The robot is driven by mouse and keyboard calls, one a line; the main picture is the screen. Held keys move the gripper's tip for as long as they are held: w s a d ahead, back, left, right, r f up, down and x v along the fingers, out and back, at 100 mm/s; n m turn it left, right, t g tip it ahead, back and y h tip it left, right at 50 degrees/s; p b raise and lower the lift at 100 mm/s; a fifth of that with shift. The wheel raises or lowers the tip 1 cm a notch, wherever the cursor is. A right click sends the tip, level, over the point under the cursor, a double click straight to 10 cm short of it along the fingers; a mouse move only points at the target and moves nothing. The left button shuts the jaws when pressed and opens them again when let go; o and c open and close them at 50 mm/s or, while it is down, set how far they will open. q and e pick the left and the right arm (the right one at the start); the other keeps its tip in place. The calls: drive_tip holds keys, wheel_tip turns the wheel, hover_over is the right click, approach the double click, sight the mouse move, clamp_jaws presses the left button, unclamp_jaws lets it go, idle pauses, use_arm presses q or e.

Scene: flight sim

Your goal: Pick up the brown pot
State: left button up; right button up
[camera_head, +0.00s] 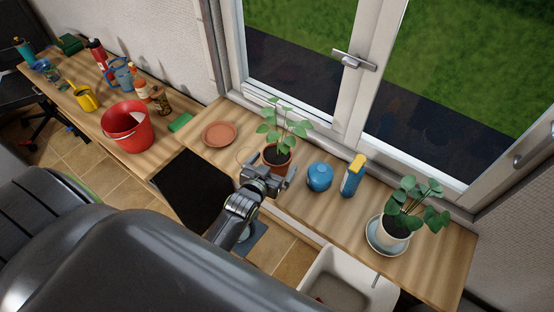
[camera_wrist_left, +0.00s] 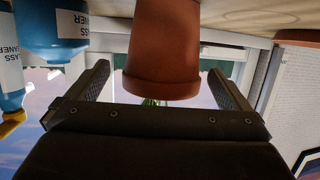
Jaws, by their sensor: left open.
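The brown pot (camera_head: 277,158) holds a leafy green plant and stands upright on the wooden bench by the window. In the left wrist view the pot (camera_wrist_left: 164,45) appears upside down, with its rim nearest my gripper's palm. My left gripper (camera_head: 268,176) is open at the near side of the pot, one finger towards each side. The wrist view shows a gap between the pot and each finger. The gripper hides the lower front of the pot in the head view. My right gripper is not in view.
A round blue bottle (camera_head: 319,177) and a blue spray bottle with a yellow top (camera_head: 352,176) stand just right of the pot. An empty terracotta saucer (camera_head: 220,134) lies to its left. A white-potted plant (camera_head: 395,226) stands further right. A red bucket (camera_head: 127,126) is at left.

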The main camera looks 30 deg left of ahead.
sight(277, 157)
use_arm(q)
drive_tip(key=shift+a+x, duration=0.2)
drive_tip(key=shift+x, duration=1.7)
drive_tip(key=shift+s, duration=0.1)
drive_tip(key=c, duration=1.2)
drive_tip(key=shift+r, duration=0.15)
drive_tip(key=c, duration=0.3)
